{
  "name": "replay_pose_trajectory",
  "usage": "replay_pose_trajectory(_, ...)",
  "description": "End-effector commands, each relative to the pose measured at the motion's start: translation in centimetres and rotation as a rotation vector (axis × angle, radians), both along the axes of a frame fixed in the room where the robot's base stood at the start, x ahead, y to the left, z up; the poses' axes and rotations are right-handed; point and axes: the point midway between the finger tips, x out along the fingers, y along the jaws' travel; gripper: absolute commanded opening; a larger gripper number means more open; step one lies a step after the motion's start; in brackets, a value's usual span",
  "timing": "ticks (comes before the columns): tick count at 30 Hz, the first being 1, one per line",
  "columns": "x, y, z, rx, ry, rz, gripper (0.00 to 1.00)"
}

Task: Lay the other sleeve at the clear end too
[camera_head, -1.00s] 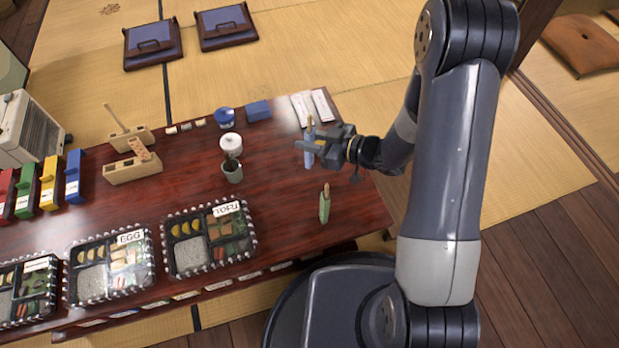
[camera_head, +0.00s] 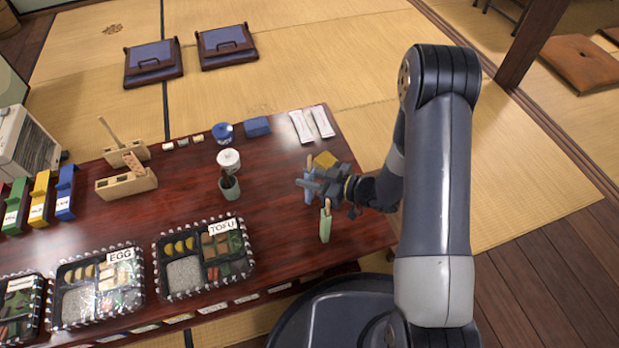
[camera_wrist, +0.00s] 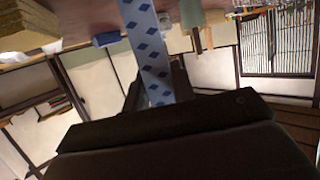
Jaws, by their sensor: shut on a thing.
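My gripper (camera_head: 318,183) is over the right end of the dark red table. It is shut on a narrow blue sleeve (camera_head: 309,191), held upright with a tan tip at its top. In the wrist view the blue sleeve (camera_wrist: 147,45) shows a dark diamond pattern and runs between the fingers. Whether the blue sleeve touches the table cannot be told.
A yellow-tan block (camera_head: 325,159) sits right behind the gripper. Two white packets (camera_head: 302,126) lie at the back right corner. A green cup (camera_head: 230,187), a white-topped jar (camera_head: 228,160) and a blue box (camera_head: 257,126) stand to the left. Lunch trays (camera_head: 204,257) line the front.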

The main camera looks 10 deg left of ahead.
Motion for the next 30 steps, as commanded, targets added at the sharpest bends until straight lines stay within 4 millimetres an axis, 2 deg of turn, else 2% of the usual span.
replay_pose_trajectory(3,0.0,0.0,-0.5,0.0,0.0,0.0,0.04)
replay_pose_trajectory(4,0.0,0.0,-0.3,0.0,0.0,0.0,0.27)
replay_pose_trajectory(11,0.0,0.0,-0.3,0.0,0.0,0.0,0.46)
replay_pose_trajectory(22,0.0,-0.2,0.3,0.0,0.001,-0.001,0.46)
replay_pose_trajectory(30,-1.3,-4.3,1.7,0.0,0.002,-0.006,0.46)
